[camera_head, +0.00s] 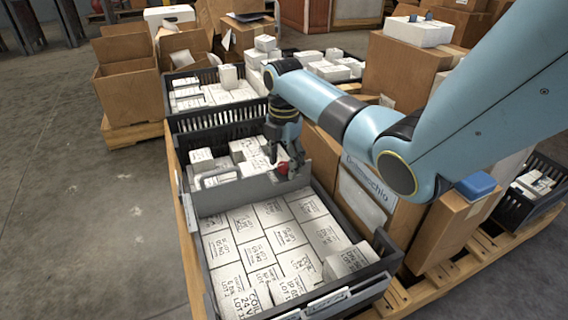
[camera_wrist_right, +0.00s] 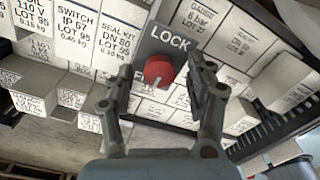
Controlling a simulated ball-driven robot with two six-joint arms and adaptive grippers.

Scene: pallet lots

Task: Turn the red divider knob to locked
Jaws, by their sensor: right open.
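The red divider knob (camera_wrist_right: 158,71) sits on a grey plate marked LOCK (camera_wrist_right: 170,40) in the right wrist view. A pale line runs down on its lower edge. In the head view the knob (camera_head: 283,168) shows small on the grey divider (camera_head: 250,188) between two crate sections. My right gripper (camera_head: 288,160) is over the divider, pointing down at the knob. In the wrist view its fingers (camera_wrist_right: 160,85) are apart, one on each side of the knob, with visible gaps. I cannot tell how deep they reach around it. My left gripper is not in view.
The near crate (camera_head: 385,262) holds several white labelled boxes, and one stands higher at its right. More filled crates stand behind. Cardboard cartons (camera_head: 365,185) stand close on the right beneath my arm. The floor (camera_head: 70,200) at left is clear.

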